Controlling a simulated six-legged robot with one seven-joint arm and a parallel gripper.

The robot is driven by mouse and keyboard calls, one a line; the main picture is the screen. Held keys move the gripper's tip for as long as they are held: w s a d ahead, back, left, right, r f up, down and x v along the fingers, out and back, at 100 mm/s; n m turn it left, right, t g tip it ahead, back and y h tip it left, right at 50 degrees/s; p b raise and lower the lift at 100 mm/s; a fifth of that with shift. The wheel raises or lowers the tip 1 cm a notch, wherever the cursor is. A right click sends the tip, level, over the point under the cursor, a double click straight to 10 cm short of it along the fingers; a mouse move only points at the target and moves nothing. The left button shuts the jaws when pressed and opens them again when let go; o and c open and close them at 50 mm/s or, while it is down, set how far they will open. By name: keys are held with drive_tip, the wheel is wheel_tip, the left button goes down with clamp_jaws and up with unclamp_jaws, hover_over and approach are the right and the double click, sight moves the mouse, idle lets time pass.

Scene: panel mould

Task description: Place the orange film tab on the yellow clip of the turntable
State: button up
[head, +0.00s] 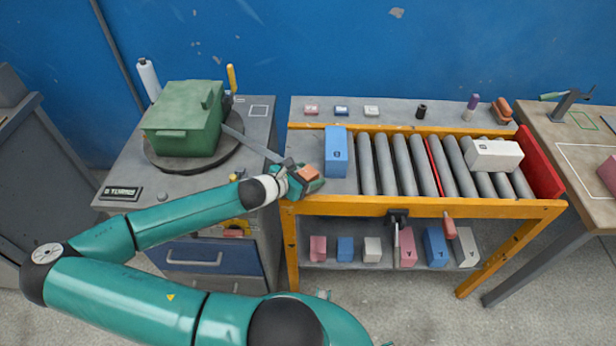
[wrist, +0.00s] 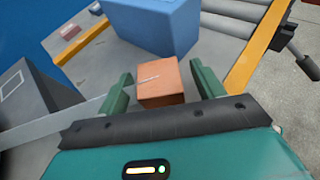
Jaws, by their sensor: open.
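An orange block (head: 308,173), which looks like the film tab, is at the left end of the roller table. In the wrist view the orange block (wrist: 161,84) sits between the two green fingers of my gripper (wrist: 162,90), with a gap at the left finger. My gripper (head: 305,182) is open around it. A grey strip (head: 250,145) runs from the turntable (head: 152,160) towards my gripper; its end is hidden. A green box (head: 184,120) stands on the turntable. A yellow upright piece (head: 231,77) shows behind the box; I cannot tell whether it is the clip.
A blue box (head: 337,152) stands just beyond the orange block and also fills the top of the wrist view (wrist: 160,22). A white box (head: 494,155) lies on the rollers at the right. A white cylinder (head: 149,78) stands behind the turntable.

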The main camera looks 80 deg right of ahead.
drive_tip(key=shift+s+d+f, duration=0.1)
drive_tip(key=shift+s+d, duration=0.05)
drive_tip(key=shift+d, duration=0.05)
drive_tip(key=c, duration=1.2)
